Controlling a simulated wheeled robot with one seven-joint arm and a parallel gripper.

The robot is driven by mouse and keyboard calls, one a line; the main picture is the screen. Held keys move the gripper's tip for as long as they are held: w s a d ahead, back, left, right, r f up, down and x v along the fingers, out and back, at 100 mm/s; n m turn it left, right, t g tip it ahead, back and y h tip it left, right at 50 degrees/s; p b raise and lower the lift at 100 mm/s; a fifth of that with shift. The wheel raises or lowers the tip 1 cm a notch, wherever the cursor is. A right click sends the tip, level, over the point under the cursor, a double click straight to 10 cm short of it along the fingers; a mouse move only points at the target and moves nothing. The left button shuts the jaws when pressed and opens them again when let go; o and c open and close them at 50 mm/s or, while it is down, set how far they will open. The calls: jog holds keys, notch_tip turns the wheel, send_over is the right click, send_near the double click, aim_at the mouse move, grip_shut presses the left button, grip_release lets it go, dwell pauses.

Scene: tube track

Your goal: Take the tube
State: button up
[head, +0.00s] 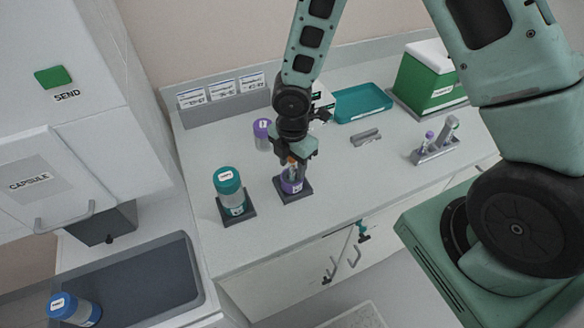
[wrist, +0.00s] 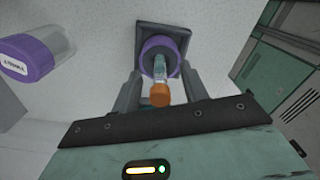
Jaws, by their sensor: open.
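A tube (wrist: 160,73) with an orange cap (wrist: 159,96) stands in an open purple capsule (wrist: 149,49). The capsule sits on a dark square base (wrist: 176,33). In the head view the capsule (head: 291,186) is on the counter under my gripper (head: 294,168), with a bit of orange showing between the fingers. My gripper (wrist: 160,90) is open, with one finger on each side of the tube in the wrist view. I cannot tell whether either finger touches it. The tube's lower end is hidden in the capsule.
A teal-lidded capsule (head: 229,190) stands left of my gripper, and a purple-lidded one (head: 262,134) behind it. A tube rack (head: 436,152) holding tubes, a teal tray (head: 362,102) and a green box (head: 425,80) are to the right. The front counter edge is close.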

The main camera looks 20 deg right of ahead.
jog(key=shift+f, duration=0.25)
jog(key=c, duration=0.8)
jog(key=shift+c, duration=0.2)
notch_tip(320, 180, up, 10)
jog(key=shift+r, duration=0.1)
jog(key=shift+o, duration=0.4)
